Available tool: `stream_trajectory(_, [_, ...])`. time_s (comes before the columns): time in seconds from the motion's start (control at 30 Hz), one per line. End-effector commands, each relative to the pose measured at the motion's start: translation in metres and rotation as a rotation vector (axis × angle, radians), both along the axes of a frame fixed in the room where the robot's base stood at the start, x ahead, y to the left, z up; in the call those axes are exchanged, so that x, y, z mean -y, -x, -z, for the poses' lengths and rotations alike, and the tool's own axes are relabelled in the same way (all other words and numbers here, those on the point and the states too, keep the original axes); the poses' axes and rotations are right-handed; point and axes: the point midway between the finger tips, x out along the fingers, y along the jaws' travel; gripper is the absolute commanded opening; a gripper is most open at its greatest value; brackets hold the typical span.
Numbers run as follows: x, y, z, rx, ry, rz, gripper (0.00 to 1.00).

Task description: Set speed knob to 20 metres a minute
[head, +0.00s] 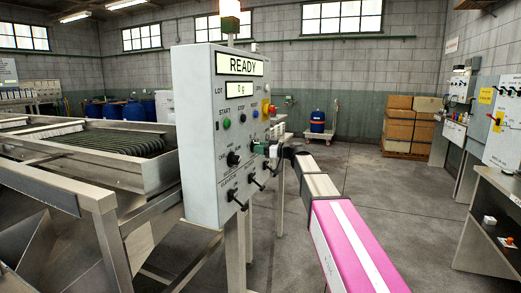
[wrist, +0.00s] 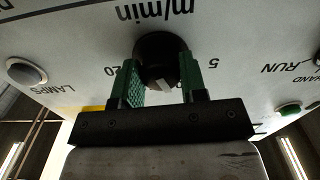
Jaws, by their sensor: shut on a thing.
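The speed knob (wrist: 160,48) is a round black knob on the pale panel, under the upside-down label "m/min" in the wrist view. My gripper (wrist: 160,82) has its green fingers on both sides of the knob and is shut on it. A pale mark shows on the knob's lower part between the fingers. The number 20 is printed left of the knob and 5 right of it. Other scale marks are hidden by the fingers. In the head view my gripper (head: 264,149) is at the right side of the control panel (head: 200,130), and the knob is hard to make out.
The panel displays read "READY" (head: 243,67) and "0 g" (head: 241,92). Other black knobs (head: 233,158) and several levers sit close by. A grey lamp button (wrist: 26,71) and a green button (wrist: 289,109) flank the knob. Open floor (head: 350,180) lies to the right.

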Motion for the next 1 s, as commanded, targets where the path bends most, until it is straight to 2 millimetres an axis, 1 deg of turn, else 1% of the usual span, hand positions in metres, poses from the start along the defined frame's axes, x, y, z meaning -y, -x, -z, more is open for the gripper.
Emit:
stream_trajectory(0.27, [-0.0003, 0.0014, 0.0000, -0.208, -0.075, -0.001, 0.15])
stream_trajectory(1.0, [-0.0011, 0.0038, -0.0012, -0.871, -0.315, 0.000, 0.15])
